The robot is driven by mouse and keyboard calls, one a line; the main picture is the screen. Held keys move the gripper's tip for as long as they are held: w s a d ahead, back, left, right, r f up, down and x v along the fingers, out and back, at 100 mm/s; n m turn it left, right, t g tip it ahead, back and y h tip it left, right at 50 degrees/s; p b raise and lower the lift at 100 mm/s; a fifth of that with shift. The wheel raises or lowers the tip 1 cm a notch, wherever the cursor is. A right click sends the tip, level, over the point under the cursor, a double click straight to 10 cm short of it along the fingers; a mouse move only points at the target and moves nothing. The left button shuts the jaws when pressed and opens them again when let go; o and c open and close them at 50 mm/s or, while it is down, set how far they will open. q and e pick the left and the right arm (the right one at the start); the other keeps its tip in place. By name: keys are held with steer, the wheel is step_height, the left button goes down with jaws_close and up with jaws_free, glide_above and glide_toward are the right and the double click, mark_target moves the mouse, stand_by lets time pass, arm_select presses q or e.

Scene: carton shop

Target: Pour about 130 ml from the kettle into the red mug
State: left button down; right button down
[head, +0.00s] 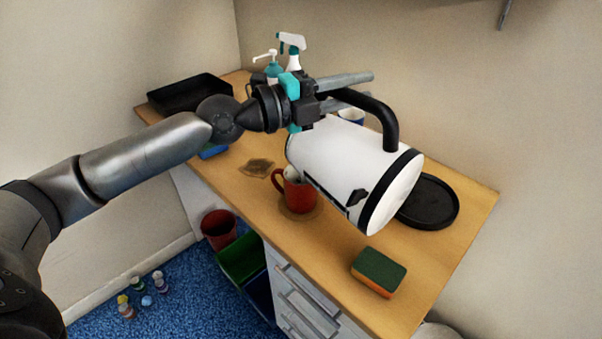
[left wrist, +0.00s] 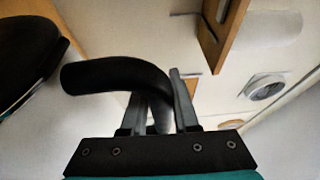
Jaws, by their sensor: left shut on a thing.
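The white kettle (head: 345,165), with black handle (head: 385,115) and black band, is tipped far over in the head view. My left gripper (head: 368,88) is shut on the handle, which also shows between the fingers in the left wrist view (left wrist: 115,75). The red mug (head: 300,196) stands upright on a brown round patch on the counter. The kettle hides part of it. I cannot see a stream or the level in the mug. My right gripper is not in view.
A black round plate (head: 432,203) lies right of the kettle. A green-and-orange sponge (head: 379,271) lies near the front edge. A black tray (head: 188,94), spray bottle (head: 292,52) and pump bottle stand behind. A blue-white cup (head: 351,115) is partly hidden. A brown patch (head: 257,167) lies left of the mug.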

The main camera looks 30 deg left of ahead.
mark_target(393, 129)
arm_select(q)
steer(key=shift+a+r, duration=0.1)
steer(key=shift+r, duration=0.25)
steer(key=shift+s+d+p, duration=0.35)
steer(key=shift+d+p, duration=0.25)
steer(key=shift+p, duration=0.4)
steer(key=d+p, duration=0.1)
steer(key=s+d+m+p, duration=0.1)
steer(key=p, duration=0.1)
steer(key=shift+f, duration=0.35)
steer(key=d+p, duration=0.1)
steer(key=s+d+m+p, duration=0.1)
steer(key=p, duration=0.1)
steer(key=d+f+m+g+p, duration=0.1)
steer(key=shift+s+d+p, duration=0.3)
steer(key=shift+d+p, duration=0.05)
steer(key=shift+d, duration=0.05)
steer(key=shift+s+d+p, duration=0.15)
steer(key=shift+d+p, duration=0.15)
steer(key=shift+s+d+f+m, duration=0.1)
steer(key=shift+d+f+m, duration=0.05)
steer(key=shift+f+m, duration=0.15)
steer(key=shift+s+d+m+p, duration=0.4)
steer(key=shift+d+m+p, duration=0.1)
steer(key=shift+d+p, duration=0.3)
steer(key=shift+s+d+f+g, duration=0.1)
steer(key=shift+d+f+g, duration=0.1)
steer(key=shift+d+g, duration=0.1)
